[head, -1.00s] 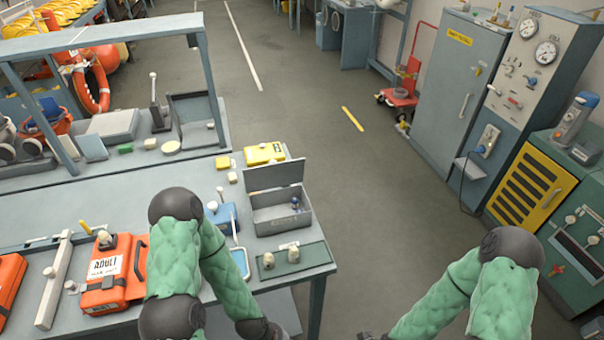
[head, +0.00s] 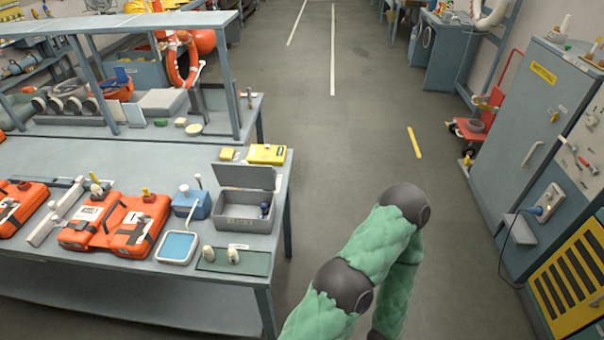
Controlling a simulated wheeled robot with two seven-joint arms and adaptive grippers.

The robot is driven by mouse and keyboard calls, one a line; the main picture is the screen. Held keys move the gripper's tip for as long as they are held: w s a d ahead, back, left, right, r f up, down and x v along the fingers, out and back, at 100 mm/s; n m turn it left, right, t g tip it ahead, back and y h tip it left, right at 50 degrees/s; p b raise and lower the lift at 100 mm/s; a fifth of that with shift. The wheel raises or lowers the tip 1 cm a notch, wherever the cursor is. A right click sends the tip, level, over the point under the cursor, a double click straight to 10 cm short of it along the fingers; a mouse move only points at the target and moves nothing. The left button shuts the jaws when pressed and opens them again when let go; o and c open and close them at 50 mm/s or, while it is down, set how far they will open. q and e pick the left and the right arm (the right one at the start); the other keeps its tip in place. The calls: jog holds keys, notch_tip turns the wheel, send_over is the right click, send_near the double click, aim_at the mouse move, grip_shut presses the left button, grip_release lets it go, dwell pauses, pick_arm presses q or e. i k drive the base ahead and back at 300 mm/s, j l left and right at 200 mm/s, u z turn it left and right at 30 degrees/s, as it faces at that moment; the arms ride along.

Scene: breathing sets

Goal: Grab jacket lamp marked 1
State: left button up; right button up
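Two small cream pieces stand on a dark green mat (head: 257,262) at the near right corner of the bench. They are the left piece (head: 208,253) and the right piece (head: 233,255). They may be jacket lamps; I cannot read any number on them. A small pale label lies behind them. One of my green-sleeved arms is right of the bench, bent at its dark joints, and its end drops out of the picture. Neither gripper shows, so what they hold is hidden.
A grey open-lidded box (head: 243,208), a blue box (head: 190,206), a blue-lined tray (head: 176,247) and orange packs (head: 138,228) crowd the bench (head: 100,165). A grey cabinet (head: 538,110) stands right. Floor between bench and cabinet is clear apart from my arm.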

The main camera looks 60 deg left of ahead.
aim_at(97, 191)
jog(key=i+l+u, duration=0.15)
jog(key=i, duration=0.2)
jog(key=i+l+u, duration=0.15)
jog(key=i, duration=0.2)
jog(key=i+j+u, duration=0.1)
jog(key=u, duration=0.35)
jog(key=i+u, duration=0.3)
jog(key=u, duration=0.15)
jog(key=i+l+u, duration=0.1)
jog(key=u, duration=0.35)
jog(key=i+l+u, duration=0.15)
jog(key=i+u, duration=0.15)
jog(key=u, duration=0.15)
jog(key=i+u, duration=0.2)
jog(key=u, duration=0.25)
jog(key=i+l+u, duration=0.1)
jog(key=i+u, duration=0.15)
jog(key=u, duration=0.2)
jog(key=i+l+u, duration=0.15)
jog(key=u, duration=0.25)
jog(key=i+l+u, duration=0.2)
jog(key=u, duration=0.25)
jog(key=i+l+u, duration=0.1)
jog(key=l+u, duration=0.2)
jog(key=u, duration=0.15)
jog(key=l+u, duration=0.3)
jog(key=k+l+u, duration=0.1)
jog(key=l+u, duration=0.2)
jog(key=l, duration=0.15)
